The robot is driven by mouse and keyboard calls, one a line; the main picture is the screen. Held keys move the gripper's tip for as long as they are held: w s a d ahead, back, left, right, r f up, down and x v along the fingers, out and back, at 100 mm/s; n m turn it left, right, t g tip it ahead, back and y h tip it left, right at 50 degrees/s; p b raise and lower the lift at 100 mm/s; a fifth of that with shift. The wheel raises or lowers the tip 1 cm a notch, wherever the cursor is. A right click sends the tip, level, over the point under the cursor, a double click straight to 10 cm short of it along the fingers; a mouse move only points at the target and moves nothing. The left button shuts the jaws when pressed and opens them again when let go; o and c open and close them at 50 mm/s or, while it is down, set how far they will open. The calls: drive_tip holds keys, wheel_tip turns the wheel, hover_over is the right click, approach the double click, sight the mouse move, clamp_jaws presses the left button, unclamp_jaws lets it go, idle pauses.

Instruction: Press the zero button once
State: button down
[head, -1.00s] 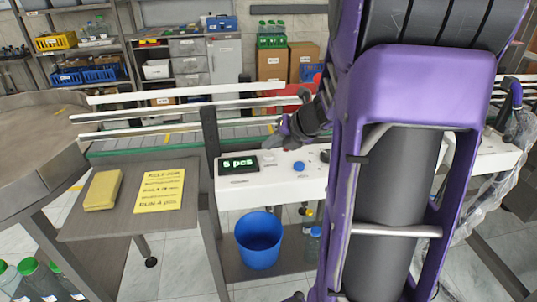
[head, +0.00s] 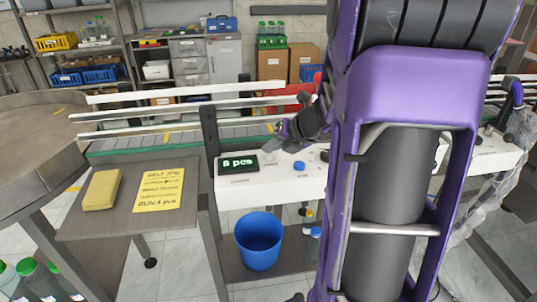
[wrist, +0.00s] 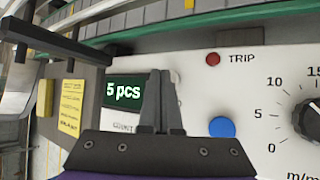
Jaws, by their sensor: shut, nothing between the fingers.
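A white control panel (head: 240,197) carries a display (head: 238,163); in the wrist view the display (wrist: 123,90) reads "5 pcs". Right of the display, a pale button (head: 270,158) sits on the panel top with a small label too blurred to read. In the wrist view my fingers hide most of that spot; only a pale edge shows beside them. My gripper (head: 269,147) is shut and empty, with its tips just behind or above the pale button. It also shows in the wrist view (wrist: 160,77). I cannot tell whether it touches.
A blue button (head: 299,166) sits right of the pale one. A red TRIP light (wrist: 212,59) and a dial (wrist: 310,118) are further along. The conveyor rails (head: 180,117) run behind. A yellow note (head: 160,190) lies on the side table, and a blue bin (head: 258,241) stands below.

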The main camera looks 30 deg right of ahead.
sight(271, 156)
drive_tip(key=shift+f, duration=0.25)
idle(0.3)
drive_tip(key=shift+r, duration=0.1)
drive_tip(key=shift+r+p, duration=0.8)
drive_tip(key=shift+p, duration=0.1)
wheel_tip(271, 156, up, 5)
drive_tip(key=p, duration=0.5)
idle(0.5)
